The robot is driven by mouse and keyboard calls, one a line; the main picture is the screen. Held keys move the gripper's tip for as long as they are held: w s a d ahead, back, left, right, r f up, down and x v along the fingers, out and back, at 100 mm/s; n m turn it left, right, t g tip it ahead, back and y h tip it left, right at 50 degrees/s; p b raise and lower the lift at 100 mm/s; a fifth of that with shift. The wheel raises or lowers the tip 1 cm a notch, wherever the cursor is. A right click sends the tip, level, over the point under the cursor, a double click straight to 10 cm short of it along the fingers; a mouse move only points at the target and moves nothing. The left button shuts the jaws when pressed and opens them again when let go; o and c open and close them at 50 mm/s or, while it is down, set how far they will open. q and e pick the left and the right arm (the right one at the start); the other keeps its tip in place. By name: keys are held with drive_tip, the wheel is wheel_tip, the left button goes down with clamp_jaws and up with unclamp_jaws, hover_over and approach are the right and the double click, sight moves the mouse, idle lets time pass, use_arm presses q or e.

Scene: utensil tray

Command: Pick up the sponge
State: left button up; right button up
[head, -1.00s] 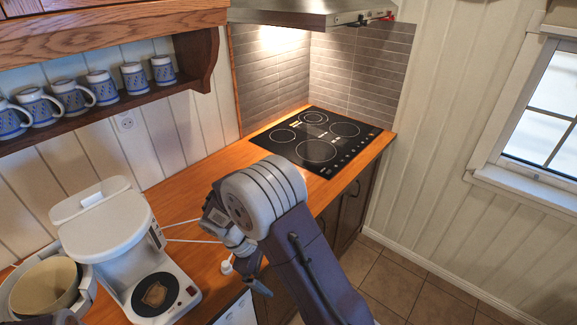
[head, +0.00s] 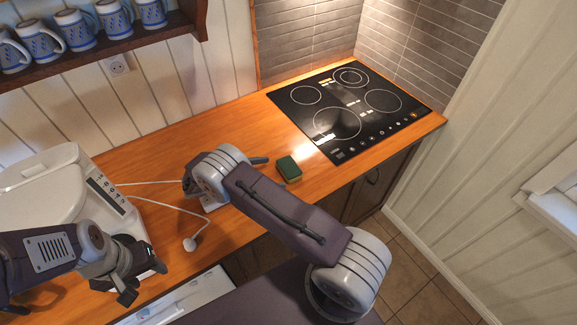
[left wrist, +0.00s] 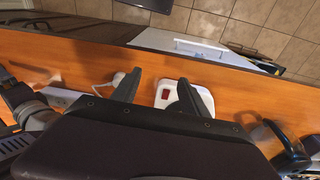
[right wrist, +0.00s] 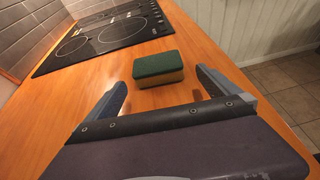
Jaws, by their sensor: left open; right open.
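A sponge (head: 289,169), green on top and yellowish below, lies flat on the wooden counter near its front edge. It also shows in the right wrist view (right wrist: 158,70), just ahead of the fingers and roughly centred between them. My right gripper (right wrist: 159,88) is open and empty, low over the counter. In the head view one finger of my right gripper (head: 260,161) shows just left of the sponge; the arm hides the rest. My left gripper (head: 130,284) is open and empty at the lower left, away from the sponge; its fingers also show in the left wrist view (left wrist: 158,82).
A black cooktop (head: 348,107) lies behind the sponge. A white cable with a round end (head: 190,244) lies on the counter. The counter between cable and cooktop is mostly clear.

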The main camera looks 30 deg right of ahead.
sight(285, 168)
drive_tip(key=p+x, duration=0.1)
drive_tip(key=x, duration=0.3)
drive_tip(key=p+x, duration=0.1)
drive_tip(key=x, duration=0.1)
drive_tip(key=shift+w+d+r+p, duration=0.1)
drive_tip(key=shift+w+r+p, duration=0.15)
drive_tip(key=shift+r+p, duration=0.1)
use_arm(q)
drive_tip(key=r, duration=0.3)
drive_tip(key=shift+d, duration=0.35)
use_arm(e)
drive_tip(key=shift+d+f, duration=0.3)
drive_tip(key=shift+d, duration=0.05)
drive_tip(key=c, duration=1.1)
drive_tip(key=shift+a, duration=0.1)
drive_tip(key=shift+c, duration=0.2)
drive_tip(key=shift+r, duration=0.1)
drive_tip(key=shift+r, duration=0.35)
wheel_tip(285, 168, up, 3)
drive_tip(key=shift+b, duration=0.7)
use_arm(q)
wheel_tip(285, 168, down, 2)
drive_tip(key=shift+b, duration=0.5)
use_arm(e)
drive_tip(key=s+r, duration=0.7)
drive_tip(key=s, duration=0.4)
drive_tip(key=shift+s+a, duration=0.35)
drive_tip(key=shift+a, duration=0.05)
